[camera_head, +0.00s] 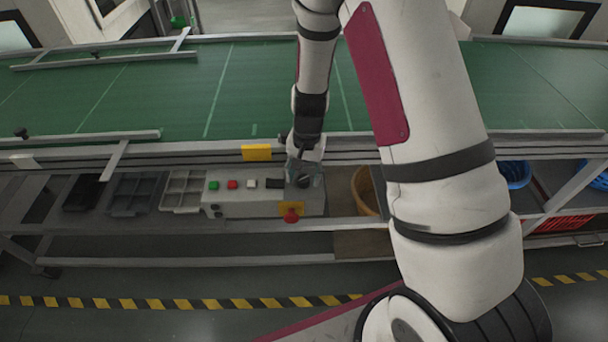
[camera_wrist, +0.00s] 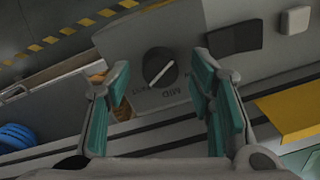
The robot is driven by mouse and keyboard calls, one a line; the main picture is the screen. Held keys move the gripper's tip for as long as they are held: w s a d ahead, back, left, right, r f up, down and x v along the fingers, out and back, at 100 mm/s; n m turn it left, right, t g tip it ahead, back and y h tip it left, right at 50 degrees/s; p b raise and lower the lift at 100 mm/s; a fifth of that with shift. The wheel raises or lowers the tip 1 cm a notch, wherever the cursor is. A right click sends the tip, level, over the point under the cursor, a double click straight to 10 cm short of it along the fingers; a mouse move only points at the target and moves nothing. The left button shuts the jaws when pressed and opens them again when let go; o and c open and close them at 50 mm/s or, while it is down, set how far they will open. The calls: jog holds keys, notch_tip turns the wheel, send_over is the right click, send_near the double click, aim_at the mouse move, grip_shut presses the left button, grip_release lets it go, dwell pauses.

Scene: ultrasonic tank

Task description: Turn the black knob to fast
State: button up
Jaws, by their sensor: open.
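The black knob (camera_wrist: 160,67) sits on the grey control box (camera_wrist: 135,40) in the wrist view, with a light pointer line across it. Lettering reading "MID" shows beside it, and other lettering is partly hidden or too small to read. In the head view the knob (camera_head: 303,181) is at the right end of the control box (camera_head: 245,205). My gripper (camera_wrist: 160,75) is open, with its teal-padded fingers apart on either side of the knob in the picture. It also shows in the head view (camera_head: 303,172), over the knob. I cannot tell whether a finger touches it.
Green (camera_head: 213,185), red (camera_head: 232,184) and white (camera_head: 252,183) buttons and a black rocker (camera_head: 274,183) lie left of the knob. A red emergency button (camera_head: 291,215) is on the box's front. The conveyor (camera_head: 240,90) stands behind, with a yellow plate (camera_head: 257,152) on its rail.

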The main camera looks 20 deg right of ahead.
notch_tip(320, 180, up, 12)
jog(key=shift+s+d+f, duration=0.2)
jog(key=shift+d+f, duration=0.05)
dwell(0.5)
notch_tip(320, 180, up, 17)
jog(key=n+t, duration=0.3)
jog(key=n, duration=0.1)
send_over(306, 179)
jog(key=s+a, duration=0.1)
jog(key=s, duration=0.8)
jog(key=s+r+n+t, duration=0.2)
jog(key=s+r, duration=0.4)
jog(key=s, duration=0.7)
jog(key=shift+d+r+n, duration=0.25)
jog(key=shift+r+n, duration=0.15)
jog(key=shift+n, duration=0.4)
